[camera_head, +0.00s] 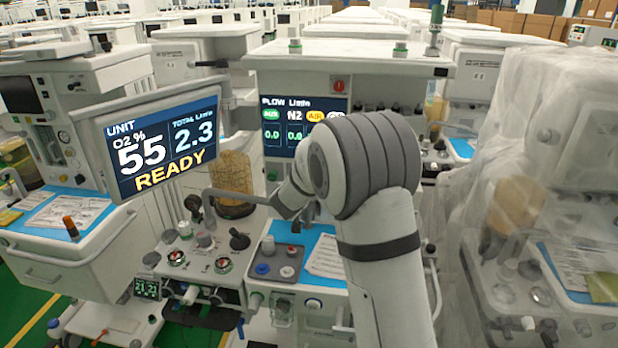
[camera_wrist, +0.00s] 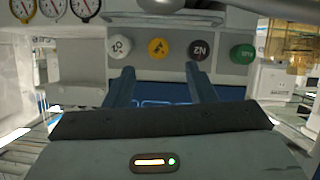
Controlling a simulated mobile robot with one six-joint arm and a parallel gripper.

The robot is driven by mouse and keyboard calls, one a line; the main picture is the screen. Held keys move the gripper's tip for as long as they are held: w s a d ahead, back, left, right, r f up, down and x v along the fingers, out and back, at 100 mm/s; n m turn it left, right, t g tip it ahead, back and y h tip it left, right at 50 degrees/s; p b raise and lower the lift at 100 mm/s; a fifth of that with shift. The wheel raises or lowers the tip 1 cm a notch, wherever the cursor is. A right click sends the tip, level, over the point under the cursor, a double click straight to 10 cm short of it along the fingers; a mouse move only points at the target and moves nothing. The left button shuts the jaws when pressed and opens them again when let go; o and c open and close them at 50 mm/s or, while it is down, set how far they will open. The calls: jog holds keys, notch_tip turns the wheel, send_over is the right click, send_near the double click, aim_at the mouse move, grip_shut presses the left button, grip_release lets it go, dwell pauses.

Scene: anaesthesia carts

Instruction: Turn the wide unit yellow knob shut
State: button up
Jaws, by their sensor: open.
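The yellow knob (camera_wrist: 158,48) shows in the wrist view, in a row on a grey panel between a white knob (camera_wrist: 120,46) and a black knob (camera_wrist: 198,48). A green knob (camera_wrist: 243,53) sits at the right end of the row. My gripper (camera_wrist: 161,72) is open and empty; its two dark fingers point toward the panel, with the yellow knob framed between and beyond their tips. No contact shows. In the head view, my arm stands before the wide unit (camera_head: 350,62) with the flow screen (camera_head: 285,124); the knob row is hidden there.
A tilted display reading READY (camera_head: 160,140) stands left of my arm. Below are a blue work surface (camera_head: 285,240) with papers and a panel of small knobs (camera_head: 200,255). A plastic-draped cart (camera_head: 530,200) stands close on the right. Pressure gauges (camera_wrist: 52,7) line the wrist view's top left.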

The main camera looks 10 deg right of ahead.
jog(key=x, duration=0.7)
jog(key=shift+w+d+f+p, duration=0.15)
jog(key=shift+w+d+p, duration=0.05)
jog(key=shift+w+p, duration=0.2)
jog(key=shift+s, duration=0.1)
jog(key=c, duration=0.9)
jog(key=shift+a, duration=0.15)
jog(key=shift+c, duration=0.4)
jog(key=shift+b, duration=0.45)
